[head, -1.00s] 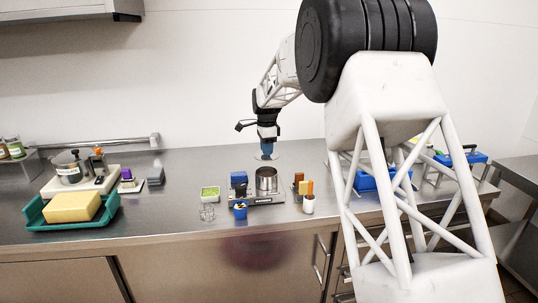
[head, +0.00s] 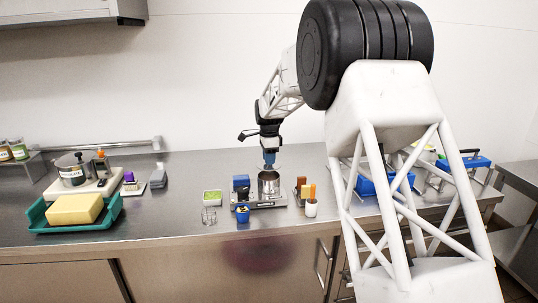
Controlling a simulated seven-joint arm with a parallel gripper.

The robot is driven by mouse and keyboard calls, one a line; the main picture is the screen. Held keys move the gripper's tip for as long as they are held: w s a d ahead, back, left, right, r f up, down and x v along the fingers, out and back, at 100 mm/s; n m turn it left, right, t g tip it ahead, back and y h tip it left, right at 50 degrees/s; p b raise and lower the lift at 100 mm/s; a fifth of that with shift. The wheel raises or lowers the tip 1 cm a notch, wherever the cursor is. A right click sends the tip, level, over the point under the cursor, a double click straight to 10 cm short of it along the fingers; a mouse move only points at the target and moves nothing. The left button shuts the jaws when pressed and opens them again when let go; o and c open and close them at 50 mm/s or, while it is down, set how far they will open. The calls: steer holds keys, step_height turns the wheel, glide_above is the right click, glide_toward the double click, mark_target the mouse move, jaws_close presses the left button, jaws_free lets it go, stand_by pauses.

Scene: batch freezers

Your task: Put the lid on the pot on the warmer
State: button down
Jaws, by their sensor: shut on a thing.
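The small steel pot (head: 268,187) stands on the warmer (head: 262,203), a low metal unit near the middle of the counter. My gripper (head: 269,163) points straight down right above the pot, its blue fingers shut on the lid (head: 268,173). The lid is a thin, roughly level disc at the pot's mouth. At this size I cannot tell whether it touches the rim. The gripper hides part of the lid.
A blue block (head: 241,183) and a blue cup (head: 243,214) are left of the pot. A green-filled container (head: 212,197) is farther left, and a white cup (head: 311,208) is to the right. A teal tray (head: 46,223) holds a yellow block.

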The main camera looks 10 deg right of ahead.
mark_target(269, 167)
steer(key=shift+f, duration=1.7)
steer(key=shift+f, duration=0.4)
stand_by(0.9)
steer(key=shift+c, duration=2)
jaws_free()
steer(key=shift+r, duration=0.2)
steer(key=shift+r, duration=3.3)
steer(key=shift+s+r, duration=0.1)
